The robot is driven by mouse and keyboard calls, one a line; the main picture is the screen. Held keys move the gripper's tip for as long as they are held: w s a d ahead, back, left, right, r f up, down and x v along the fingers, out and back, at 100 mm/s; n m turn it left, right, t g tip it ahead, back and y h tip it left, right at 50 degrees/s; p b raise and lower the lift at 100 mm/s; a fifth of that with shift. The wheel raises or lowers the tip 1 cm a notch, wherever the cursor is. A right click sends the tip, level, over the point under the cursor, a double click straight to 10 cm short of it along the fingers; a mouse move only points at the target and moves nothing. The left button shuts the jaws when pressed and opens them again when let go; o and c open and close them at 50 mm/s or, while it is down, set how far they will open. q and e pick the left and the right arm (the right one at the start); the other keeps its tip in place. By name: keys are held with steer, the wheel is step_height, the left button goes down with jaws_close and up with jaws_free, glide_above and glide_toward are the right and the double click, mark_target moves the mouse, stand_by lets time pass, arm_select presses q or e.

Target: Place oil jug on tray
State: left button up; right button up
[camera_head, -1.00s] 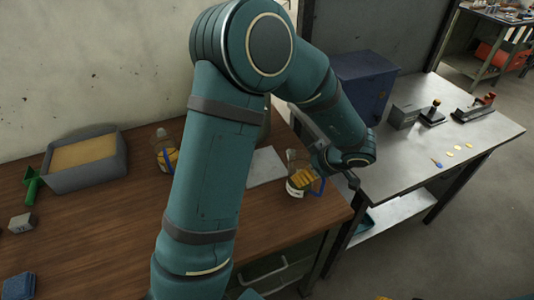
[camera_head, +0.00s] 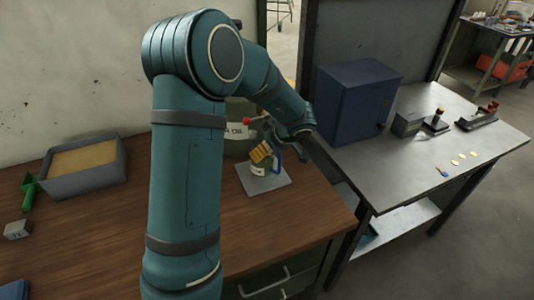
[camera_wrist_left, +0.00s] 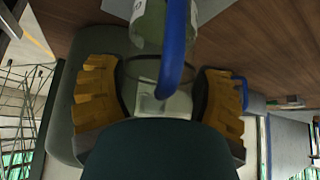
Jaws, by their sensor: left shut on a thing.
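The oil jug is a clear vessel with a pale label and a blue handle (camera_head: 278,160). It is at the grey square tray (camera_head: 276,183) on the wooden bench; I cannot tell whether it rests on the tray or hangs just above. My left gripper (camera_head: 262,152), with yellow finger pads, is shut on the jug. In the left wrist view, the jug's blue handle (camera_wrist_left: 174,50) passes between the two padded fingers (camera_wrist_left: 165,100), and its body is cut off at the top. My right gripper is not in view.
A large oil drum (camera_head: 238,130) with a red knob stands close behind the tray. A grey bin (camera_head: 84,183) and green scoop (camera_head: 30,188) are at left. A blue cabinet (camera_head: 350,105) stands on the metal table at right. The front of the bench (camera_head: 275,225) is clear.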

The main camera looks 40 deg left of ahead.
arm_select(q)
steer(key=shift+a+f+b, duration=0.1)
steer(key=shift+f+b, duration=0.25)
steer(key=shift+f, duration=0.5)
steer(key=shift+r, duration=0.1)
steer(key=o, duration=0.9)
steer(key=shift+c, duration=0.2)
steer(key=o, duration=0.4)
